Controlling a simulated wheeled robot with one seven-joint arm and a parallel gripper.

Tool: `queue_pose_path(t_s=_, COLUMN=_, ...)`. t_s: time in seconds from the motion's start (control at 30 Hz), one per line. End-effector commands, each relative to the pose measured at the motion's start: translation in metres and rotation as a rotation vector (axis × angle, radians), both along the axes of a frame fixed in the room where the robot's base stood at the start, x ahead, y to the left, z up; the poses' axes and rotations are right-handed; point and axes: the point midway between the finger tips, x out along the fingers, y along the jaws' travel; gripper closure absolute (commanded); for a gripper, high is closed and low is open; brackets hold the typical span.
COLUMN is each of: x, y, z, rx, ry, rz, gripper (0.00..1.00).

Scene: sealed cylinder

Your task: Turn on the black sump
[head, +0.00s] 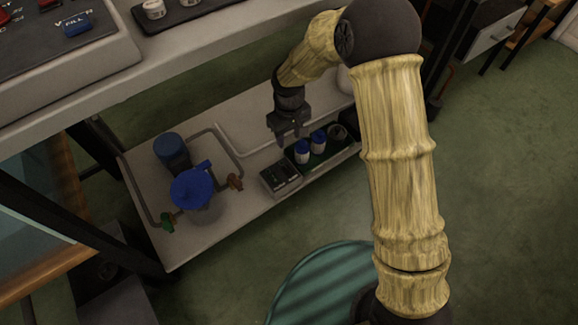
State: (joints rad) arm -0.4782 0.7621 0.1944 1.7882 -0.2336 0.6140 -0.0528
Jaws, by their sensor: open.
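My gripper (288,138) is open and empty, pointing down above the back of a low pale bench. A blue-topped vessel (192,188) and a dark blue cylinder (171,151) stand on the left part of the bench. Nothing in view is clearly labelled as the black sump, and I cannot tell whether anything is on.
Grey pipes (228,146) run along the bench (226,214), with a green valve (168,220) and an orange-brown valve (235,182). Blue-and-white jars (302,151) stand right of the box, near a dark round pot (337,132). A raised console (70,60) overhangs the upper left.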

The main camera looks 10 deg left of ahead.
Motion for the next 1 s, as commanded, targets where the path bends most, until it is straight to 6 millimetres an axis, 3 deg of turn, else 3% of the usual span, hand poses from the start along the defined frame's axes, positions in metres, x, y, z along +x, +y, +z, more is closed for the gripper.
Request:
queue_pose_path(t_s=0.47, x=0.000, y=0.000, z=-0.011, rx=-0.001, ry=0.001, rz=0.000, gripper=0.58)
queue_pose_path(t_s=1.0, x=0.000, y=0.000, z=-0.101, rx=-0.001, ry=0.001, rz=-0.001, gripper=0.58)
